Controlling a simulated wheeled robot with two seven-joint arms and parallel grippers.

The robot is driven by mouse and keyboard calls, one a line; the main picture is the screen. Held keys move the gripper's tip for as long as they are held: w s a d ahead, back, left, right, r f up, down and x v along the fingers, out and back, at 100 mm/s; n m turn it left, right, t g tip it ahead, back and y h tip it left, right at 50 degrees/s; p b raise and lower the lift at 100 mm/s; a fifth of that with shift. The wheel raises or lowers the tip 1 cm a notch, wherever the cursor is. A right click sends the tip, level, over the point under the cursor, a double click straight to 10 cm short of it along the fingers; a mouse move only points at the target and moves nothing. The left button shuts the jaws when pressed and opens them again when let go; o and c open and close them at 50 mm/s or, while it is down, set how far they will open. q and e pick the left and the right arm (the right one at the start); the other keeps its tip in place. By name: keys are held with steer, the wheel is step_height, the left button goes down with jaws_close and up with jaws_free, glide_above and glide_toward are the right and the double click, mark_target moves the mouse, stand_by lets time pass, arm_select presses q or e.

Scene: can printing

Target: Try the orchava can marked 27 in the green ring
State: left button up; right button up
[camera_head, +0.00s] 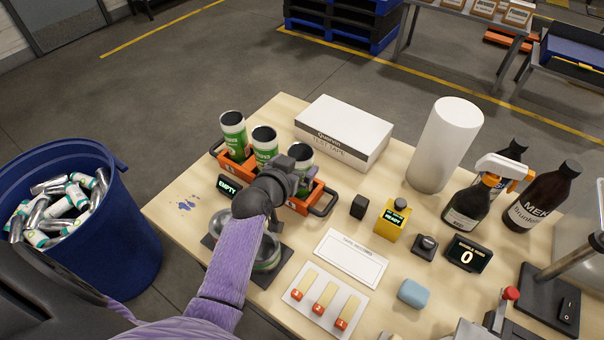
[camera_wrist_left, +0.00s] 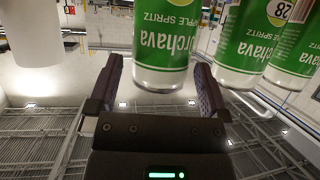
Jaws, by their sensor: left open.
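Three white-and-green orchava cans stand in an orange carrier (camera_head: 293,206): a left can (camera_head: 233,134), a middle can (camera_head: 264,145) and a right can (camera_head: 299,156). My left gripper (camera_head: 303,178) is open at the right can. That can's number is out of sight. The neighbouring can (camera_wrist_left: 250,40) is marked 28. A round part with a green band (camera_head: 268,262) sits on a dark plate, mostly hidden by my arm; I cannot tell whether it is the green ring.
An EMPTY display (camera_head: 228,187) stands left of the carrier. A white test tape box (camera_head: 343,133) is behind. A yellow block (camera_head: 392,220), card (camera_head: 351,259), paper roll (camera_head: 446,145) and bottles are right. A blue bin (camera_head: 125,240) of cans stands left.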

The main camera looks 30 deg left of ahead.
arm_select(q)
steer(key=b+x, duration=0.1)
steer(key=x, duration=0.2)
steer(key=shift+w+a+f, duration=0.1)
steer(key=shift+w+f, duration=0.1)
steer(key=shift+w, duration=0.1)
steer(key=shift+s, duration=0.1)
steer(key=c, duration=1)
step_height(320, 180, up, 11)
steer(key=p, duration=0.4)
steer(key=r+p, duration=0.2)
steer(key=shift+p, duration=0.4)
step_height(320, 180, up, 4)
steer(key=p, duration=0.4)
steer(key=shift+p, duration=0.35)
